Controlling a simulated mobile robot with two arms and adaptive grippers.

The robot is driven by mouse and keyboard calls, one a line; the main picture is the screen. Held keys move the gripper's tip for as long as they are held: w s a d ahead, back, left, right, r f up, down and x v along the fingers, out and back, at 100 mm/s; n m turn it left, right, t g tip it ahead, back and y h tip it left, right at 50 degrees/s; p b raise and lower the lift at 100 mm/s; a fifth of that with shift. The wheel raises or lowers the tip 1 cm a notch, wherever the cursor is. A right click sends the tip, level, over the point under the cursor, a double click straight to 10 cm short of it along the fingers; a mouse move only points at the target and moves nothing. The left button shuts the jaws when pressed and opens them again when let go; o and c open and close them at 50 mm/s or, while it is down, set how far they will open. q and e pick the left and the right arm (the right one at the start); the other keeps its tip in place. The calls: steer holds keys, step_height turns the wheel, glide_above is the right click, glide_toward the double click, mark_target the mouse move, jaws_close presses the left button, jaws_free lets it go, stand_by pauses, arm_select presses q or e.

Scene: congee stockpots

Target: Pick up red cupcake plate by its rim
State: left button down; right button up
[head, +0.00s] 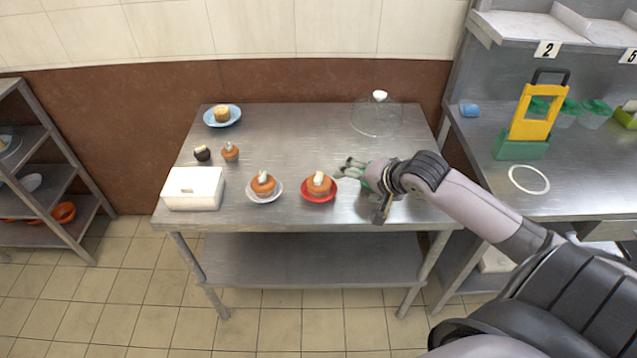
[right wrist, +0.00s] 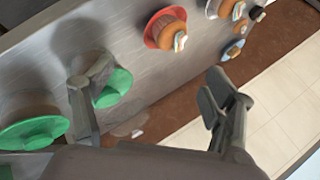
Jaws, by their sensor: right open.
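The red plate (head: 319,197) lies near the front edge of the steel table and carries an orange-brown cupcake (head: 319,184) with a pale top. In the right wrist view the red plate (right wrist: 151,32) shows near the top, beyond the fingers, with its cupcake (right wrist: 171,33). My right gripper (head: 364,190) is open and empty just right of the plate, apart from it. Its two spread fingers also show in the right wrist view (right wrist: 148,86). My left gripper is not in view.
A white plate (head: 265,198) with a cupcake stands left of the red one. A white box (head: 193,188) stands farther left. Green items (right wrist: 113,87) lie by my right gripper. A clear dome (head: 377,118) stands at the back right. The table's middle is clear.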

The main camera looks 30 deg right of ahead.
steer(key=p, duration=0.1)
glide_toward(327, 185)
steer(key=x, duration=0.5)
steer(key=shift+w, duration=0.15)
steer(key=shift+w+f, duration=0.35)
steer(key=shift+p+x, duration=0.35)
steer(key=shift+x, duration=1.75)
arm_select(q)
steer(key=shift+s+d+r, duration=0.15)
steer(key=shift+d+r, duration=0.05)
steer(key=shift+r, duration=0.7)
arm_select(e)
steer(key=shift+s+f, duration=0.1)
steer(key=shift+c, duration=0.2)
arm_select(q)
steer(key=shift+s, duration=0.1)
arm_select(e)
steer(key=c, duration=1)
steer(key=shift+c, duration=0.2)
